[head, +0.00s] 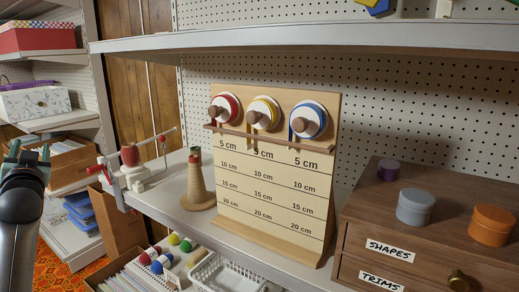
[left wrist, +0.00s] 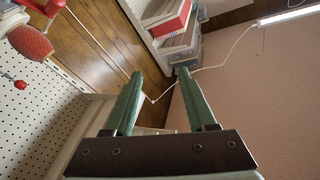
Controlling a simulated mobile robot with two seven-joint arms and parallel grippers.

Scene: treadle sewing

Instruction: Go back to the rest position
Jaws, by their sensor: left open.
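My left gripper (head: 27,152) is at the left edge of the head view, with its dark arm coming up from the bottom. In the left wrist view its two green fingers (left wrist: 160,76) are apart, with nothing held between them. The gripper is clear of the shelf and its objects in the head view. My right gripper is not in view.
A wooden board (head: 272,205) with three coloured spools stands on the shelf. Left of it are a wooden cone (head: 198,187) and a red-and-white device (head: 132,170). A brown drawer cabinet (head: 435,235) stands at right. A white shelf (head: 320,38) runs above.

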